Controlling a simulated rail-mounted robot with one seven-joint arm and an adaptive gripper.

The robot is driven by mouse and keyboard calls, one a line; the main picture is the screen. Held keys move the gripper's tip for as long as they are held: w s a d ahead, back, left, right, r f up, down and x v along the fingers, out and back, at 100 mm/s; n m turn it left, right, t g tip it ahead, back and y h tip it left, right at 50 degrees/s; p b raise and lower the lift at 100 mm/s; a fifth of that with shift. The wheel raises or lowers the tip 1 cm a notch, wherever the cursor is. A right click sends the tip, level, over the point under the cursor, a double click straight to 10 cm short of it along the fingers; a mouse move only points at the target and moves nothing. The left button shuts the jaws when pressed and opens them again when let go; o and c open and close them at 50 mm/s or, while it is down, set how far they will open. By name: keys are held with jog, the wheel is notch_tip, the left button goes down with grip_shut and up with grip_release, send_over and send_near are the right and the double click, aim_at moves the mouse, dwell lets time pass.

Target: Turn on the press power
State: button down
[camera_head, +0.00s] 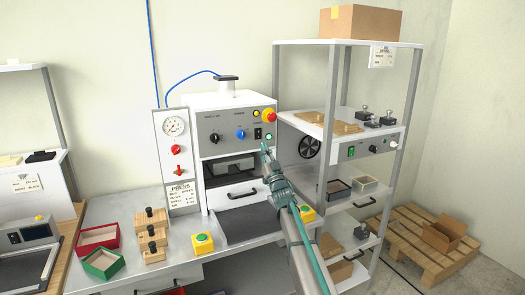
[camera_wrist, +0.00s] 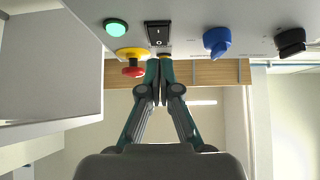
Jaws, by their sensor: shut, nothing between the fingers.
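The red emergency stop on a yellow base (camera_wrist: 133,62) and a partly hidden yellow lamp (camera_head: 256,114) are close by. My gripper (camera_head: 264,147) is shut and empty. In the wrist view its fingertips (camera_wrist: 158,64) are just below the switch; contact cannot be told.
A blue knob (camera_head: 240,133) and a black knob (camera_head: 214,137) share the panel. A gauge board (camera_head: 176,160) stands left of the press, a shelf rack (camera_head: 345,130) right. Yellow-based green buttons (camera_head: 203,243) and wooden blocks (camera_head: 151,236) are on the bench.

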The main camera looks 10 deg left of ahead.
jog(key=w+f+b+v, duration=0.1)
jog(key=b+v, duration=0.1)
jog(key=v, duration=0.7)
jog(key=shift+a+f, duration=0.25)
jog(key=shift+f, duration=0.15)
jog(key=shift+f, duration=0.1)
